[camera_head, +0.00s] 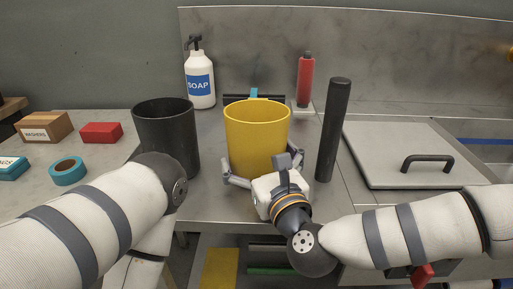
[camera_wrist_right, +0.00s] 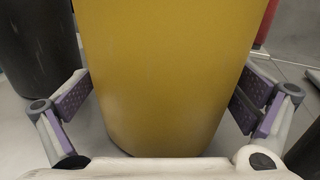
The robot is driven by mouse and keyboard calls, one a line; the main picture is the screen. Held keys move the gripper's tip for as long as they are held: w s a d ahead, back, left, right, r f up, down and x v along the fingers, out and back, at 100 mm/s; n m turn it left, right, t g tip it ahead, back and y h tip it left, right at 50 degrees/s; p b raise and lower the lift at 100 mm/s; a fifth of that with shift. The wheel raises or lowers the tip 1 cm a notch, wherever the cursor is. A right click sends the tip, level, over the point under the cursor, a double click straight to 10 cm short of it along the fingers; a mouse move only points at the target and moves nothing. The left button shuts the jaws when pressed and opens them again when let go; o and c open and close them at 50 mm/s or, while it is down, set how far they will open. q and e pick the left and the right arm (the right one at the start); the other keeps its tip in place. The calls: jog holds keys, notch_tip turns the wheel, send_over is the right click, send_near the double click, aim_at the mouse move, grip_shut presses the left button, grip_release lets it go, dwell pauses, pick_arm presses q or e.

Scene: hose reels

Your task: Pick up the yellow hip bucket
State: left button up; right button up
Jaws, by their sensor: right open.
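The yellow hip bucket (camera_head: 257,135) stands upright on the grey counter, in the middle of the head view. It fills the middle of the right wrist view (camera_wrist_right: 165,75). My right gripper (camera_head: 262,175) is at the bucket's near side, low down. Its fingers are spread open, one on each side of the bucket, in the right wrist view (camera_wrist_right: 165,105). I cannot tell whether the finger pads touch the bucket. The bucket's lower front is partly hidden by the gripper in the head view. My left arm comes in from the left, but its gripper is not in view.
A black bucket (camera_head: 166,135) stands close on the left. A dark upright cylinder (camera_head: 333,130) stands close on the right. A soap bottle (camera_head: 200,80) and a red bottle (camera_head: 305,80) stand behind. A grey lid with a handle (camera_head: 400,145) lies to the right.

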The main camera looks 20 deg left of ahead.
jog(key=c, duration=1.2)
jog(key=shift+o, duration=0.2)
jog(key=shift+r, duration=0.1)
